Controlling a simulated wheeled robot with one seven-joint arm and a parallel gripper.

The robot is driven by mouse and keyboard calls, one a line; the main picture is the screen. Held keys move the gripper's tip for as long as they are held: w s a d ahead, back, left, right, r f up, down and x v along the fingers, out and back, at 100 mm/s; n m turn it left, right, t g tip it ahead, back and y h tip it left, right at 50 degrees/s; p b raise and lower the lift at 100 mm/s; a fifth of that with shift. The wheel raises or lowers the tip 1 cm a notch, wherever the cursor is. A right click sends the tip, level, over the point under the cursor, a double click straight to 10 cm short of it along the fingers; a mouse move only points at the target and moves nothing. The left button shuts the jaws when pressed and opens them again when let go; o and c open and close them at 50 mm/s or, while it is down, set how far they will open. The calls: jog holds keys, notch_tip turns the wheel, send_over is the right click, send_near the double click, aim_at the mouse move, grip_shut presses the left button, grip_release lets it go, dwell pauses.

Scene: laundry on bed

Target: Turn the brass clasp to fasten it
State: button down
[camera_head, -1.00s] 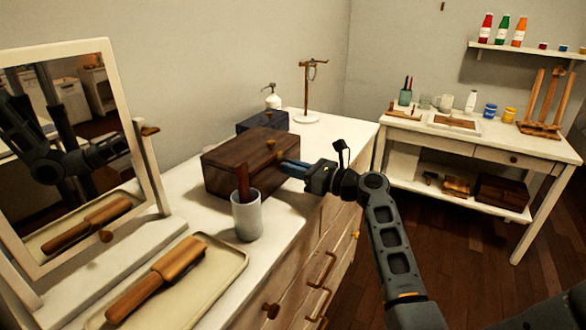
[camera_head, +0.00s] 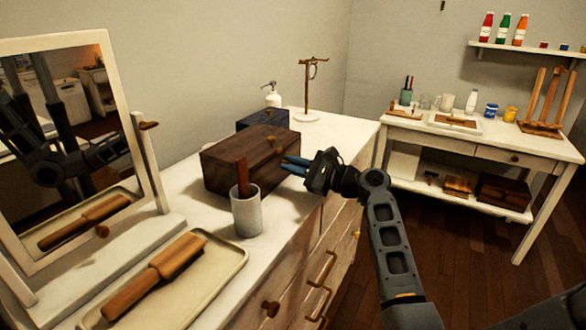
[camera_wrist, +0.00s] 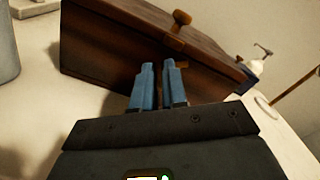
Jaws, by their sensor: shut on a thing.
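The dark wooden box (camera_head: 235,165) sits closed on the white dresser, with a small brass knob (camera_head: 271,140) on its lid. It fills the upper part of the wrist view (camera_wrist: 110,55), tilted in the picture. My gripper (camera_head: 285,164) is at the box's front face, its blue fingers pointing at it. In the wrist view, the fingertips (camera_wrist: 158,65) are close together at the front, shut on the brass clasp (camera_wrist: 175,61). Only a small bit of the clasp shows by the right fingertip; the fingers hide the rest, so its exact angle cannot be told.
A grey-white cup (camera_head: 247,213) with a brown handle in it stands in front of the box. A blue box (camera_head: 262,120), a soap dispenser (camera_head: 272,95) and a brass stand (camera_head: 308,90) are behind. A tray (camera_head: 215,275) with a brush and a mirror (camera_head: 75,150) are at left.

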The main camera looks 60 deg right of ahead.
jog(key=n+b, duration=0.1)
jog(key=n, duration=0.1)
jog(key=n+b, duration=0.1)
jog(key=n, duration=0.1)
jog(key=n+b, duration=0.1)
jog(key=n, duration=0.1)
jog(key=shift+f, duration=0.3)
jog(key=shift+n+b, duration=1.5)
jog(key=shift+n, duration=0.7)
jog(key=shift+r, duration=0.1)
jog(key=c, duration=1.3)
grip_release()
jog(key=shift+o, duration=0.2)
jog(key=shift+s, duration=0.1)
jog(key=s, duration=0.7)
jog(key=shift+s+d, duration=0.1)
jog(key=shift+s, duration=0.25)
